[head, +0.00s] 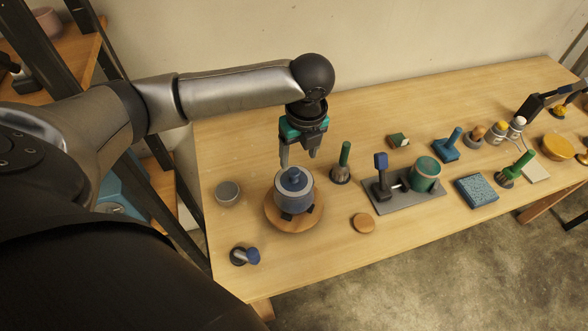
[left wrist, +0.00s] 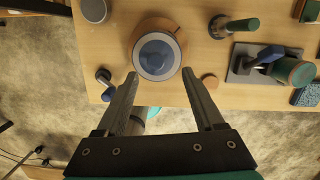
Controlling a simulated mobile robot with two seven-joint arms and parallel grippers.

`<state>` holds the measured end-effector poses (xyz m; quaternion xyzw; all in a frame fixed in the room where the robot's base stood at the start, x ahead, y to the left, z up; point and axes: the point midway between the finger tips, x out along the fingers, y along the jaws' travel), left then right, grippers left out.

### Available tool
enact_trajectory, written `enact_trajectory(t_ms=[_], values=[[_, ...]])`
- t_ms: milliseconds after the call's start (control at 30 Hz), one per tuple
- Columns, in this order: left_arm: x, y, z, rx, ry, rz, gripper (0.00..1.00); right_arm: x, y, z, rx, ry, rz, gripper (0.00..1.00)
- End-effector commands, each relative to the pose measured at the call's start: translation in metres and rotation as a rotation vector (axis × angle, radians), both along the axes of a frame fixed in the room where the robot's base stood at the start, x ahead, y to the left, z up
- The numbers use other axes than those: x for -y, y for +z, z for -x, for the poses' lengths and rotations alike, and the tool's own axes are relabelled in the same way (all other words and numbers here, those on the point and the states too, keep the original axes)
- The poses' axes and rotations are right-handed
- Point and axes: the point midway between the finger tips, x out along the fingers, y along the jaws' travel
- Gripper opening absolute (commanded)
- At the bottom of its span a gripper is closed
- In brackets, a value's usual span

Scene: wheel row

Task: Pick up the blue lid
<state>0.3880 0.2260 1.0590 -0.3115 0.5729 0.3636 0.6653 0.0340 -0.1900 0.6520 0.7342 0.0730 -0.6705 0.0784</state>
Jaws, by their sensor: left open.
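The pot stands on a round wooden base (head: 272,214) near the left end of the table. In the left wrist view the lid (left wrist: 155,56) shows from above, a blue disc inside the pot's pale rim. My left gripper (head: 298,160) is open and empty, pointing down above and just behind the lid in the head view. In the left wrist view its fingertips (left wrist: 160,73) appear on either side of the pot's near edge, apart from the lid. My right gripper is not seen.
A green-handled tool (head: 342,164) stands close to the right of the pot. A grey round container (head: 227,193) stands left, and a blue-ended piece (head: 247,256) is in front. A grey plate (head: 408,196) with a green cylinder (head: 425,175) lies farther right. Shelving stands at left.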

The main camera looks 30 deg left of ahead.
Motion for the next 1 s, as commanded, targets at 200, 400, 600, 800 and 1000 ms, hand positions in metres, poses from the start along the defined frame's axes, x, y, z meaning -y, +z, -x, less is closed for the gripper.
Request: enact_trajectory(t_ms=[200, 400, 600, 800, 1000], values=[[-0.003, -0.016, 0.002, -0.002, -0.001, 0.000, 0.70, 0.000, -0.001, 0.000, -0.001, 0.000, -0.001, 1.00], [-0.009, -0.046, 0.003, -0.001, 0.001, 0.000, 0.70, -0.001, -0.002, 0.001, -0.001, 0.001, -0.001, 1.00], [-0.011, -0.057, 0.002, 0.001, -0.002, 0.001, 0.70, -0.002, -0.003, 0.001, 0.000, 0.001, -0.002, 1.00], [-0.011, -0.057, 0.002, 0.002, -0.001, 0.001, 0.66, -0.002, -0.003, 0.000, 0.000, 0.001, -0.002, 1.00], [-0.011, -0.057, 0.002, 0.002, -0.001, 0.001, 0.44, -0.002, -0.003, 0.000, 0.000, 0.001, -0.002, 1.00]])
